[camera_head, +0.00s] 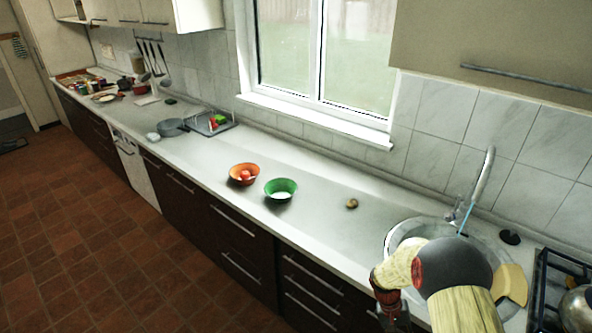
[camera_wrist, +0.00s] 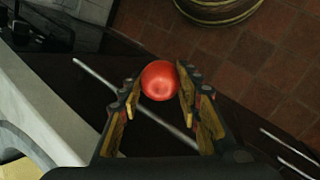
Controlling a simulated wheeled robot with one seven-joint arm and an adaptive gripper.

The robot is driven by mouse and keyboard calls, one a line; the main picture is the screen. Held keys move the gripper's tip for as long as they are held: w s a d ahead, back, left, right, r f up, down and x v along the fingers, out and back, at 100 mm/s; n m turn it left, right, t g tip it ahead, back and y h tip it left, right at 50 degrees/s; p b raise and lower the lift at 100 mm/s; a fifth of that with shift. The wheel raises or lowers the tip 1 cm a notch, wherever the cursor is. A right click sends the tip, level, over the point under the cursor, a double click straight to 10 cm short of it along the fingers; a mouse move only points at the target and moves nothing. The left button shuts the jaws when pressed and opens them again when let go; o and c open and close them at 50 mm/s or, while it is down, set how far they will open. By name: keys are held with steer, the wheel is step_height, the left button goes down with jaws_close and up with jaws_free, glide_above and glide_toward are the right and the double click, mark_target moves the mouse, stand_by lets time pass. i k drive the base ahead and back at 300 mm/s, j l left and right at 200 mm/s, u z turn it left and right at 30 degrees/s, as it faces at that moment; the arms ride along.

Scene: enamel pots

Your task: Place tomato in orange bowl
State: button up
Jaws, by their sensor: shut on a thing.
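The tomato (camera_wrist: 158,80) is round, red and shiny. In the wrist view my gripper (camera_wrist: 158,92) is shut on it, with a fingertip on each side. Behind it show dark drawer fronts and a long handle. My arm is at the lower right, well to the right of the bowl. The held tomato cannot be made out in the head view.
A green bowl (camera_head: 281,190) with something pale inside stands just right of the orange bowl. A small brownish round thing (camera_head: 352,203) lies farther right. The sink (camera_head: 397,235) and tap (camera_head: 481,180) are near my arm. The counter (camera_head: 318,222) between bowls and sink is mostly clear.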

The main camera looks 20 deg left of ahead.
mark_target(243, 186)
steer(key=i+j, duration=0.1)
steer(key=j, duration=0.25)
steer(key=i+j+u, duration=0.15)
steer(key=j, duration=0.5)
steer(key=i+j+u, duration=0.1)
steer(key=j, duration=0.25)
steer(key=i, duration=0.1)
